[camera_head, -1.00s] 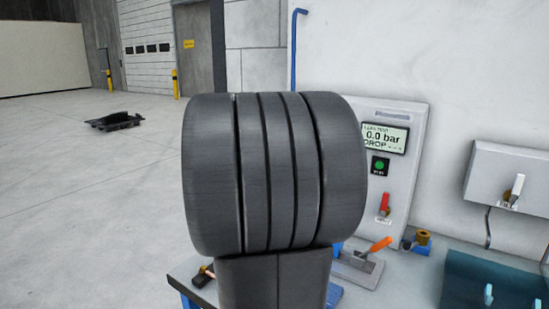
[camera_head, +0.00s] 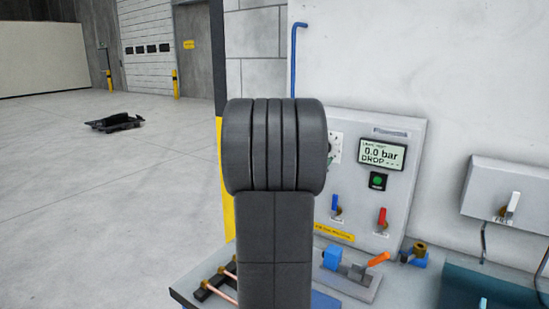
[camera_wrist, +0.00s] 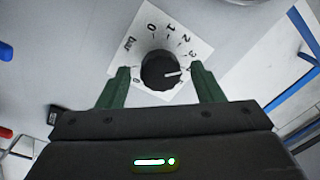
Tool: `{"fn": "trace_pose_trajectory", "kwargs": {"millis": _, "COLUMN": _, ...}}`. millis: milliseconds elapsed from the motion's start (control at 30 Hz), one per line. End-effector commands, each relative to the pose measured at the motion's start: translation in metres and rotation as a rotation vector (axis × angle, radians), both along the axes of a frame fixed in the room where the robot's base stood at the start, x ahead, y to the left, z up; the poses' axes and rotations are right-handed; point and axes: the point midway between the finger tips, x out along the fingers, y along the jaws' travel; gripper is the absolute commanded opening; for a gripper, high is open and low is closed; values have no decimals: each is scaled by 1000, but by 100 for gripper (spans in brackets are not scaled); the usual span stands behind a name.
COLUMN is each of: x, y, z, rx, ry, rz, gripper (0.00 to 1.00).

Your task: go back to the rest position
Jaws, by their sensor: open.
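In the wrist view my gripper (camera_wrist: 158,88) is open, its two green fingers apart. A black round knob (camera_wrist: 160,70) on a white dial plate (camera_wrist: 190,36) marked in bar shows between and beyond the fingertips. I cannot tell how far the fingers are from the knob. In the head view my own dark arm fills the middle and hides the gripper and most of the dial. The grey leak test panel (camera_head: 400,215) stands behind it. Its display (camera_head: 382,154) reads 0.0 bar and DROP with dashes.
The panel carries a green button (camera_head: 378,181), a blue lever (camera_head: 336,205) and a red lever (camera_head: 382,217). On the bench are copper tubes (camera_head: 222,285), an orange-handled clamp (camera_head: 377,260) and a brass fitting (camera_head: 420,249). The floor at left is mostly open.

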Motion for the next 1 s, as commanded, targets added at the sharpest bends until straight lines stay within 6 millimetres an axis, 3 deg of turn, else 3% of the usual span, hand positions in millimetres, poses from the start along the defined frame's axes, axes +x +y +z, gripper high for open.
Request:
{"fn": "trace_pose_trajectory", "kwargs": {"millis": 700, "x": -1, "y": -1, "z": 5, "rx": -648, "ry": 439, "rz": 1, "gripper": 60}}
{"fn": "trace_pose_trajectory", "kwargs": {"millis": 1000, "x": -1, "y": -1, "z": 3, "rx": -836, "ry": 565, "rz": 2, "gripper": 60}}
